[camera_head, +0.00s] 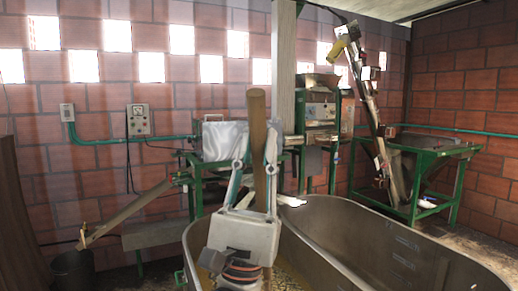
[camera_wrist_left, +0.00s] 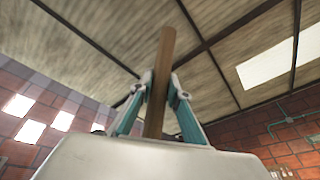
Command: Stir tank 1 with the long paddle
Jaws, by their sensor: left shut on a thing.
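My left gripper (camera_head: 256,166) is in the middle of the head view, fingers pointing up. It is shut on the brown wooden handle of the long paddle (camera_head: 257,112), which stands nearly upright between the fingers. The handle also shows in the left wrist view (camera_wrist_left: 163,62), between the fingertips (camera_wrist_left: 160,92). The paddle's lower end is hidden behind my gripper and arm. I cannot tell whether the paddle reaches the contents. My right gripper is not in view.
A green-framed machine (camera_head: 318,112) stands behind the tank. A hopper on a green stand (camera_head: 430,160) with a slanted elevator tube (camera_head: 372,115) is at the back right. A sloping chute (camera_head: 125,213) leads to a dark bucket (camera_head: 73,272) at left. A pale post (camera_head: 284,70) rises behind the paddle.

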